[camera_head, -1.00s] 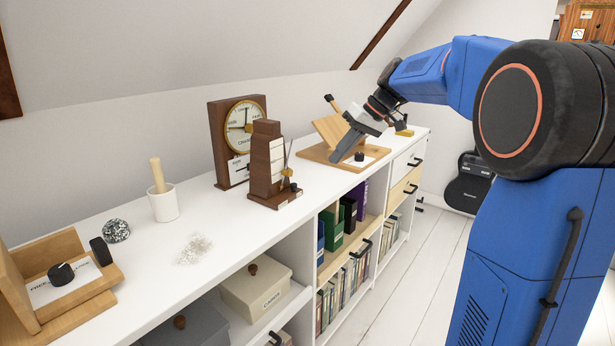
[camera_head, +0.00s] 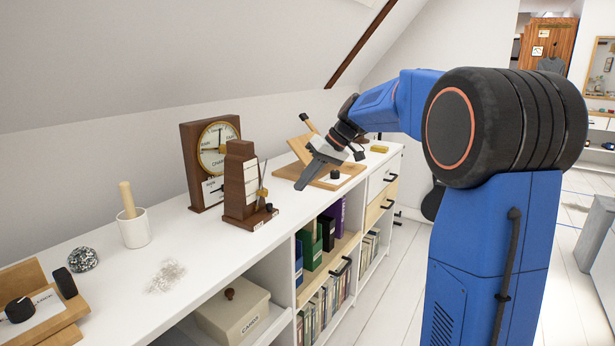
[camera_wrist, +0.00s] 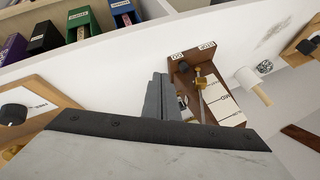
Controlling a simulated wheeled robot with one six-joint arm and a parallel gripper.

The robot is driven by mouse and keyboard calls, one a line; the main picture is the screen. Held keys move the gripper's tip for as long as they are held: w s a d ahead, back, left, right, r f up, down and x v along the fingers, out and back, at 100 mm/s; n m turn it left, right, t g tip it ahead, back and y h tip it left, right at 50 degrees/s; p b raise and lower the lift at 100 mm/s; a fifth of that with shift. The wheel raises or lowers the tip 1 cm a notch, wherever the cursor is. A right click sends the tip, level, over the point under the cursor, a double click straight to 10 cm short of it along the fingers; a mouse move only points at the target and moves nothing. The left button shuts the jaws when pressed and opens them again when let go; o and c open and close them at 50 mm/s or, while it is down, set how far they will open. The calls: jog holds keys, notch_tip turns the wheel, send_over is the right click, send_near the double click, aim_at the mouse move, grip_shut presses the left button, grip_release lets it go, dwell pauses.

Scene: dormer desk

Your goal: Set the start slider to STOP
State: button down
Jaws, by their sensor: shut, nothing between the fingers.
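The dark wooden metronome (camera_head: 238,183) stands upright on the white shelf top, left of my gripper (camera_head: 299,187) in the head view. It has a pendulum rod with a brass weight (camera_wrist: 199,81). On its base is a small black slider knob (camera_head: 269,207). In the wrist view the base carries a GO label (camera_wrist: 177,56) and a STOP label (camera_wrist: 207,46); the black knob (camera_wrist: 183,67) sits nearer GO. My gripper, also in the wrist view (camera_wrist: 161,82), is shut and empty. It appears apart from the metronome.
A wooden stand (camera_head: 340,182) with a black knob lies right of and behind my gripper. A white cup (camera_head: 135,229) with a pestle, a speckled ball (camera_head: 83,259) and another knob box (camera_head: 60,328) stand at left.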

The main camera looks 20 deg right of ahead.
aim_at(257, 219)
jog(key=x, duration=0.4)
jog(key=shift+w+a+f, duration=0.1)
jog(key=shift+a+f, duration=0.15)
jog(key=shift+f, duration=0.1)
jog(key=a, duration=0.3)
jog(key=shift+s+f, duration=0.15)
jog(key=shift+s, duration=0.1)
jog(key=shift+s+a, duration=0.1)
jog(key=shift+a, duration=0.4)
jog(key=s+a, duration=0.2)
jog(key=a, duration=0.1)
jog(key=s+a, duration=0.2)
jog(key=shift+s+a, duration=0.35)
jog(key=shift+a, duration=0.05)
